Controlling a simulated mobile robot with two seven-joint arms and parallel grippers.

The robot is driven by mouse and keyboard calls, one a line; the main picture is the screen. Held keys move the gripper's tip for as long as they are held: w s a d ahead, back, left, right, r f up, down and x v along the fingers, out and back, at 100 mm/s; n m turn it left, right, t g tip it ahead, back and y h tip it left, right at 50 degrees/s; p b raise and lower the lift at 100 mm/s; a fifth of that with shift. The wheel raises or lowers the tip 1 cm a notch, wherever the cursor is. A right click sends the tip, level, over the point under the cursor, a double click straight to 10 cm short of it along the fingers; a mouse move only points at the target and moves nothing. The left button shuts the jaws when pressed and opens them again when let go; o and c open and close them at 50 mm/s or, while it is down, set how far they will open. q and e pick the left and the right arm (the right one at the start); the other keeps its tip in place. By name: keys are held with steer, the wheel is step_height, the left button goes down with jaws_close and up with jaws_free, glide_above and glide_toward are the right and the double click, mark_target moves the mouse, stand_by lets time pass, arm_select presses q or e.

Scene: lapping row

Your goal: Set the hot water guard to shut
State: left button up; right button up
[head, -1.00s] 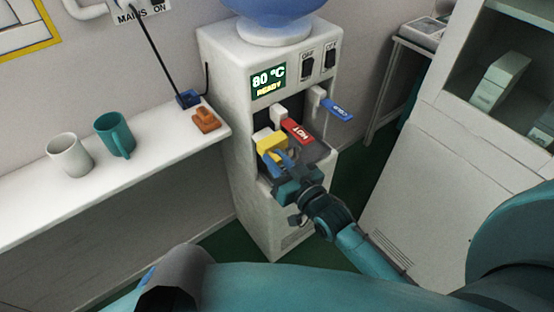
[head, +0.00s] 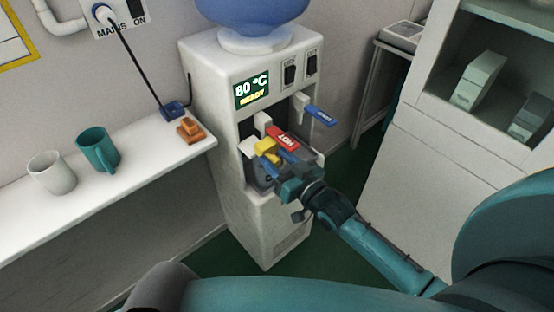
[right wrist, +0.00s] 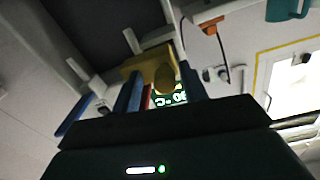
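The hot water guard, a yellow block (head: 267,147), sits on the white dispenser (head: 262,215), just left of and partly below the red HOT lever (head: 284,138). A white piece shows bare to its left. My right gripper (head: 280,163) is at the guard, its blue fingers apart. In the right wrist view the guard's rounded yellow knob (right wrist: 165,77) lies between the fingers, close to the right-hand one. A gap with a strip of red shows on its other side, so the fingers are not closed on it. My left gripper is not in view.
The blue COLD lever (head: 320,115) is right of the HOT lever. The display (head: 252,90) reads 80 °C READY. A shelf (head: 120,180) at left holds a white mug (head: 52,173), a teal mug (head: 97,150) and an orange object (head: 190,129). A cabinet (head: 400,190) stands at right.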

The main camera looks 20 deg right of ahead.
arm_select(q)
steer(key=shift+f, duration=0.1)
arm_select(e)
steer(key=v, duration=1.3)
arm_select(q)
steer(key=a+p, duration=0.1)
steer(key=p, duration=0.1)
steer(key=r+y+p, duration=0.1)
steer(key=p, duration=0.2)
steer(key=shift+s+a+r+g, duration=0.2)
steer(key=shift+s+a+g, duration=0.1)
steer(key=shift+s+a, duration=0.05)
arm_select(e)
steer(key=s+a+f+n+g+h, duration=0.1)
steer(key=s+a+f+g+h, duration=0.1)
steer(key=s+a+f+g, duration=0.3)
steer(key=s+a+g, duration=0.1)
steer(key=s+a, duration=0.1)
steer(key=shift+s+a+g, duration=0.3)
steer(key=shift+a, duration=0.05)
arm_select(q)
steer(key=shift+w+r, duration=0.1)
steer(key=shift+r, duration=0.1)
arm_select(e)
steer(key=shift+c, duration=0.2)
stand_by(1.0)
